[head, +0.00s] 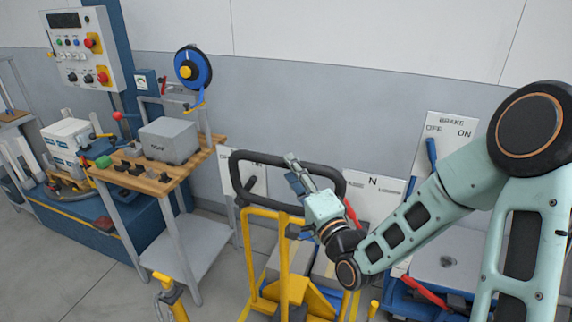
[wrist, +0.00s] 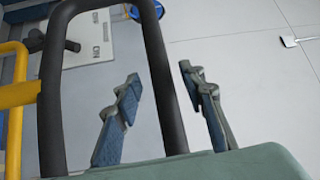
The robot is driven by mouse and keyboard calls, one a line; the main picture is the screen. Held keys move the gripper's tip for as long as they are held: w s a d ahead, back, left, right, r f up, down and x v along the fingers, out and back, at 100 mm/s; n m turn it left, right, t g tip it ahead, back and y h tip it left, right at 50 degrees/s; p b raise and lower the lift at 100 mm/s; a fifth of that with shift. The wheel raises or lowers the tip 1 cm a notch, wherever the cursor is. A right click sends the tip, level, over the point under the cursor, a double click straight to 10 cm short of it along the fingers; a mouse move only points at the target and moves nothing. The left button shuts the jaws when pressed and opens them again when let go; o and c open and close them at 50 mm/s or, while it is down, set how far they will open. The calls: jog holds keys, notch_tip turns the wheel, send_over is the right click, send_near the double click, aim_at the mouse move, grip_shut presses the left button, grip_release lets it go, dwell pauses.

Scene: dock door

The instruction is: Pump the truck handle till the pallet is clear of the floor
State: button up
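The truck handle is a black loop (head: 262,156) on top of a yellow frame (head: 283,250) in the head view, tilted and raised. It also fills the upper left of the wrist view (wrist: 52,95). My gripper (head: 292,170) is at the right part of the loop. In the wrist view its two blue-grey fingers (wrist: 160,75) stand apart, with one black bar of the handle passing between them and a visible gap on each side. I cannot make out the pallet or its height above the floor behind the truck and my arm.
A wooden-topped bench (head: 150,178) with a grey box (head: 168,140) stands left of the truck. A control panel (head: 80,48) is at the upper left. A sign marked BRAKE (head: 450,122) with a blue lever (head: 432,154) is at right.

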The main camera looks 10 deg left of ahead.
jog(key=shift+x, duration=1.85)
jog(key=shift+c, duration=0.4)
grip_shut()
